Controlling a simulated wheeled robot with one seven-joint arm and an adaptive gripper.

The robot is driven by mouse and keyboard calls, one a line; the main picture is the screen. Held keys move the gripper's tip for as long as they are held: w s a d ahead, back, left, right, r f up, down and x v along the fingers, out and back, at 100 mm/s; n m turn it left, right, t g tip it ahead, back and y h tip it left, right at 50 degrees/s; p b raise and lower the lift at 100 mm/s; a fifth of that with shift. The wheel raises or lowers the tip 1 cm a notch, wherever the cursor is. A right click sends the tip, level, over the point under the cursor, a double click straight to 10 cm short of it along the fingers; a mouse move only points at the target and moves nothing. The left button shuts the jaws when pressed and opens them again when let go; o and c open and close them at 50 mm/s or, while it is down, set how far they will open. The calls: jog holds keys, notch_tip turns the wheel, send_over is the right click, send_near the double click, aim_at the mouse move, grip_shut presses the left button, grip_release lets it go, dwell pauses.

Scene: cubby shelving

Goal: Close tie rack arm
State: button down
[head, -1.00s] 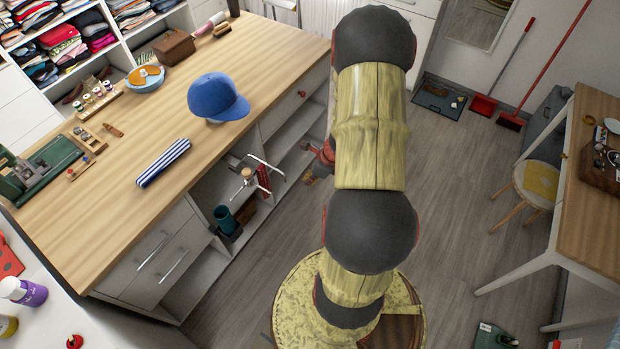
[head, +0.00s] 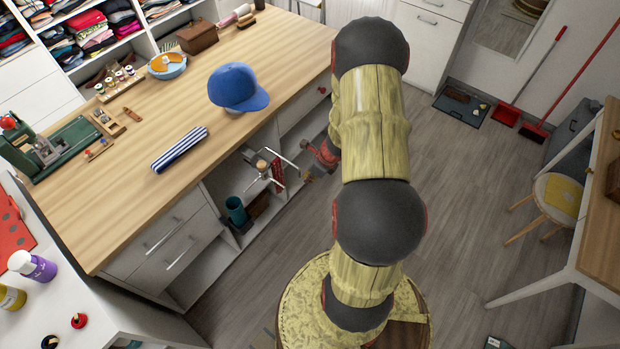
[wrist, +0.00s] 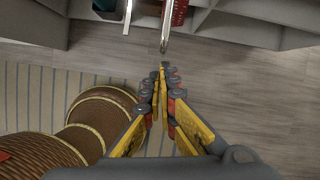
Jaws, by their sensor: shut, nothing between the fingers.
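The tie rack (head: 264,164) is mounted in the open bay under the wooden counter, with thin metal arms sticking out and a dark red tie (head: 278,174) hanging on it. In the wrist view, one metal rack arm (wrist: 167,26) points toward my fingers, with the red tie (wrist: 180,12) beside it. Another metal rod (wrist: 127,14) is further left. My gripper (head: 309,174) is just right of the rack arms in the head view, partly hidden by my arm. In the wrist view my gripper (wrist: 163,71) is shut and empty, its tips a little short of the rod's end.
The wooden counter (head: 120,185) stands above the rack, with a blue cap (head: 238,87) and striped roll (head: 179,149) on it. A teal cup (head: 236,209) stands in the shelf bay. Open floor (head: 465,190) lies right of my arm; a stool (head: 556,200) is further right.

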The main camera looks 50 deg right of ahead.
jog(key=w+a+p, duration=0.1)
jog(key=w+p, duration=0.8)
jog(key=w, duration=1.2)
jog(key=shift+w+a+p, duration=0.2)
jog(key=shift+a+p, duration=0.15)
jog(key=shift+s, duration=0.1)
